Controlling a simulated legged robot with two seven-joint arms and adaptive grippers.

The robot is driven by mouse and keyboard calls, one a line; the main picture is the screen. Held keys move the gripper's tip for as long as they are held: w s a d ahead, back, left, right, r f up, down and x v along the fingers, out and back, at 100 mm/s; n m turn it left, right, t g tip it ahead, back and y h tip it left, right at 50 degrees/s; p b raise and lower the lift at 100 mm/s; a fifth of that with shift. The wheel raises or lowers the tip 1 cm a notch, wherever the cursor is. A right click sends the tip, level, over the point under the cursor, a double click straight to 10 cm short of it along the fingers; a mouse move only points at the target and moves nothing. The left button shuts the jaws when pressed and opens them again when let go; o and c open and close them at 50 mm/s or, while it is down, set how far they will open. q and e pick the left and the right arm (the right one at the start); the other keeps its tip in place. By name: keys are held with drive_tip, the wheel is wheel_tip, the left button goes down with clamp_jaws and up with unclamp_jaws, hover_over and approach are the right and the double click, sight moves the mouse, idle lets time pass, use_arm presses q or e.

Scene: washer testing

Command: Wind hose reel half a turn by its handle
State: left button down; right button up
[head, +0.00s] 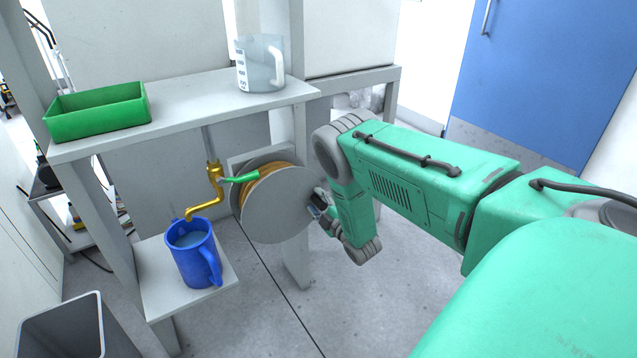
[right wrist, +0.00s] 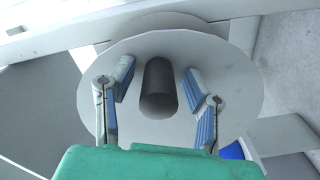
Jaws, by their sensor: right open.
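The hose reel (head: 277,205) is a grey disc with orange hose wound behind it, mounted on the frame under the shelf. In the right wrist view the reel's disc (right wrist: 240,85) faces me, and its dark cylindrical handle (right wrist: 159,88) sticks out toward me. My right gripper (head: 318,207) is beside the reel's face in the head view. In the right wrist view the right gripper (right wrist: 158,90) is open, with one blue-padded finger on each side of the handle and gaps on both sides. The handle is hidden in the head view. My left gripper is not in view.
A green tray (head: 98,112) and a clear measuring jug (head: 260,65) stand on the upper shelf. A grey bin (head: 75,330) is lower left.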

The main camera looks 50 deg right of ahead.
drive_tip(key=v, duration=1.2)
drive_tip(key=s+a+f+m+g+y+p, duration=0.1)
drive_tip(key=s+a+f+m+g, duration=0.2)
drive_tip(key=a+g, duration=0.3)
drive_tip(key=s+a+f+m+g+y+p, duration=0.1)
drive_tip(key=s+a+f+m+g, duration=0.25)
drive_tip(key=a, duration=0.55)
drive_tip(key=s+a+r+m+g+y, duration=0.1)
drive_tip(key=s+a+r+m+g, duration=0.1)
drive_tip(key=s+a, duration=0.3)
drive_tip(key=s+a+r+m+g+y, duration=0.1)
drive_tip(key=s+a+g, duration=0.3)
drive_tip(key=s, duration=0.9)
drive_tip(key=shift+a+r+m+g, duration=0.35)
drive_tip(key=shift+r+g, duration=0.05)
drive_tip(key=shift+g, duration=0.35)
